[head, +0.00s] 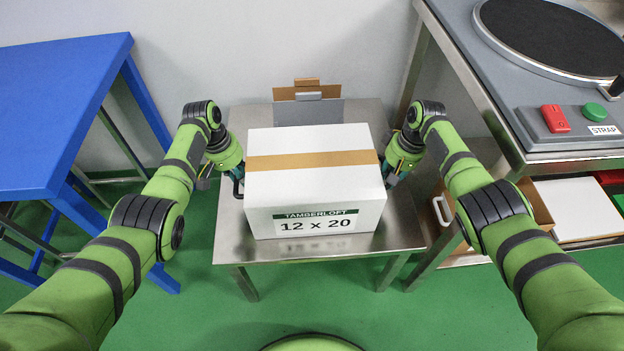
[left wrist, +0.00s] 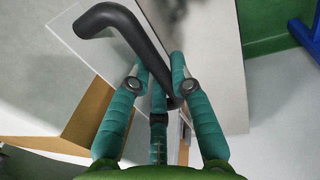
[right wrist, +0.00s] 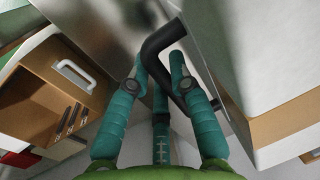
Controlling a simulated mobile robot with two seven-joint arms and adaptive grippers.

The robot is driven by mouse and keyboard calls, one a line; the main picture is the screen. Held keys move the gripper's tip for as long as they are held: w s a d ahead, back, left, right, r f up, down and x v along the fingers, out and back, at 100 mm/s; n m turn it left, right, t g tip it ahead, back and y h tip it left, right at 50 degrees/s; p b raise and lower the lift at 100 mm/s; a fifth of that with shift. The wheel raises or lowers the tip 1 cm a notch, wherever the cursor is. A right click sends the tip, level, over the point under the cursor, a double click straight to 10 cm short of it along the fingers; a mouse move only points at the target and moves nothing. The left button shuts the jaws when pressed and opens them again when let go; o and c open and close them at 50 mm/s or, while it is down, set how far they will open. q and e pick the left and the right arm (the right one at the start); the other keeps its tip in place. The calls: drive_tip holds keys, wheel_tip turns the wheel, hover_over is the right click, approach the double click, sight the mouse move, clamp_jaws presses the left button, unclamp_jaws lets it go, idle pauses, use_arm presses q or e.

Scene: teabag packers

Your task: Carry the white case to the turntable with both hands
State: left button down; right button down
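The white case (head: 315,190), with a brown tape band and a "TAMBERLOFT 12 x 20" label, is upright on a small steel table (head: 230,240). I cannot tell whether it is slightly lifted. My left gripper (head: 236,172) is at its left side; in the left wrist view its fingers close around a black bar handle (left wrist: 118,20). My right gripper (head: 388,176) is at its right side; in the right wrist view its fingers close around the other black handle (right wrist: 160,42). The black round turntable (head: 548,35) is at the upper right, on a grey machine top.
The grey machine (head: 480,70) carries a red button (head: 555,119) and a green button (head: 590,111); its edge stands right of the steel table. A blue table (head: 55,100) is at the left. An open cardboard box (head: 537,205) with a white handle sits below the machine. Green floor is clear in front.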

use_arm(q)
drive_tip(key=shift+w+r, duration=0.15)
drive_tip(key=shift+r, duration=0.05)
use_arm(e)
drive_tip(key=shift+w+r, duration=0.15)
drive_tip(key=shift+r, duration=0.05)
use_arm(q)
drive_tip(key=shift+r, duration=0.1)
use_arm(e)
drive_tip(key=shift+r, duration=0.1)
